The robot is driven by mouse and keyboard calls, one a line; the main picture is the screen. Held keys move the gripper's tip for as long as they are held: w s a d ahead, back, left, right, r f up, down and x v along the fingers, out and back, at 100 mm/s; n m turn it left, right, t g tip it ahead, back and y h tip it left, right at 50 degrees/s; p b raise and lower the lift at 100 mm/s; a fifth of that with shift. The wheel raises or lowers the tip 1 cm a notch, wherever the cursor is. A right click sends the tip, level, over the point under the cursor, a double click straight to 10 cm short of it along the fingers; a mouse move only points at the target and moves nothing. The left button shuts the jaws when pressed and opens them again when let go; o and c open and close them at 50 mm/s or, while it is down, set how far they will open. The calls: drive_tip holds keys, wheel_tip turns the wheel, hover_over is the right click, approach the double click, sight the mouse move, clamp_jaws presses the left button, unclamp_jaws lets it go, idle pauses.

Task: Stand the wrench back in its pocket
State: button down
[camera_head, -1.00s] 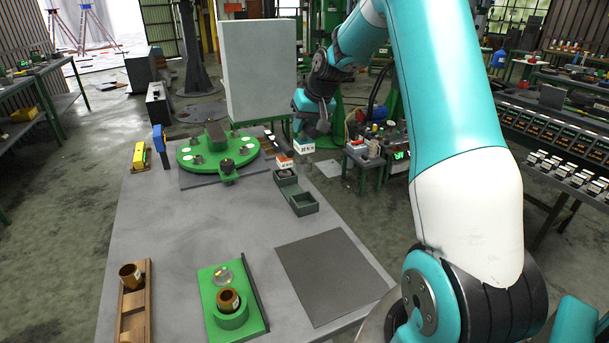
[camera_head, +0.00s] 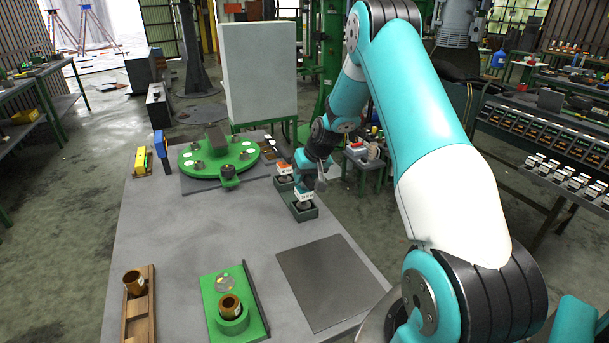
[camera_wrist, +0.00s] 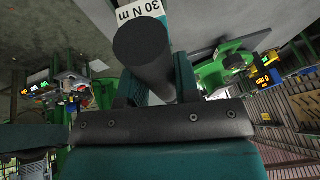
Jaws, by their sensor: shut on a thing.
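The wrench, with a white label block (camera_head: 305,195), is upright at the near pocket (camera_head: 302,212) of the green two-pocket holder, and its lower end appears to be inside the walls. My gripper (camera_head: 314,180) is right above that pocket and shut on the wrench. In the wrist view the wrench shows as a dark round shaft (camera_wrist: 143,55) between the fingers, its label reading "30 N m". Whether it rests on the pocket floor is hidden.
A second tool with an orange-and-white block (camera_head: 284,169) stands in the far pocket, close to my gripper. A green round fixture (camera_head: 215,155) is to the left. A dark grey mat (camera_head: 330,282) lies clear in front. A green base with a brown cup (camera_head: 230,307) stands nearer.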

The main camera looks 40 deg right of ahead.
drive_tip(key=c, duration=0.8)
unclamp_jaws()
drive_tip(key=shift+f, duration=0.1)
drive_tip(key=shift+c, duration=0.2)
drive_tip(key=a+b+v, duration=0.1)
drive_tip(key=b+v, duration=0.1)
drive_tip(key=v, duration=1)
drive_tip(key=s+a+r+n+g+y, duration=0.1)
drive_tip(key=s+a+r+n, duration=0.25)
drive_tip(key=a, duration=0.85)
drive_tip(key=s+a+r+n+g+y, duration=0.1)
drive_tip(key=s+a+r+n+y, duration=0.2)
drive_tip(key=a, duration=0.9)
drive_tip(key=s+a+n+g, duration=0.1)
drive_tip(key=s+a+n, duration=0.1)
drive_tip(key=s+a, duration=0.4)
drive_tip(key=s+a+r+n+g, duration=0.1)
drive_tip(key=s+a, duration=0.5)
drive_tip(key=s, duration=0.9)
drive_tip(key=shift+a+r+n+g, duration=0.2)
drive_tip(key=shift+a+n+g, duration=0.25)
drive_tip(key=shift+n, duration=0.3)
